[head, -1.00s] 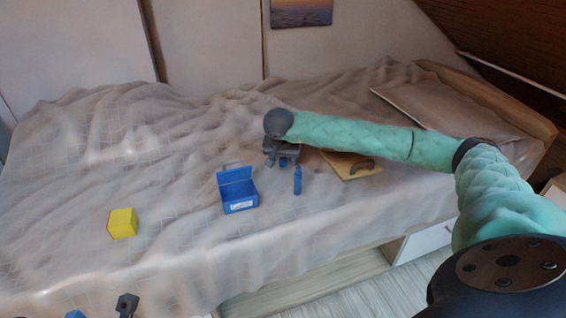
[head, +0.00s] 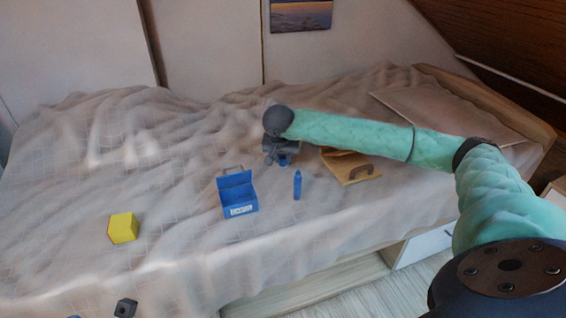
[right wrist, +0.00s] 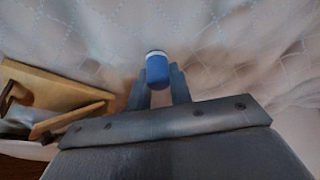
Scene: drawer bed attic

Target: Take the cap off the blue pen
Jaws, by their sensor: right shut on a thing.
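The blue pen (head: 297,186) stands upright on the bed, narrowing to a point at its top, with no cap on it. My right gripper (head: 281,160) is behind and to the left of the pen, apart from it. It is shut on a small blue cylinder with a pale rim, which looks like the pen cap (right wrist: 157,70). The cap sits between the two fingertips in the right wrist view. A dark piece at the bottom edge of the head view looks like part of my left gripper (head: 125,307); its fingers cannot be made out.
An open blue box (head: 240,209) with a label stands left of the pen. A yellow block (head: 122,228) lies further left. A wooden board with a dark handle (head: 350,172) lies right of the gripper. The rumpled bed cover (head: 180,170) is otherwise largely clear.

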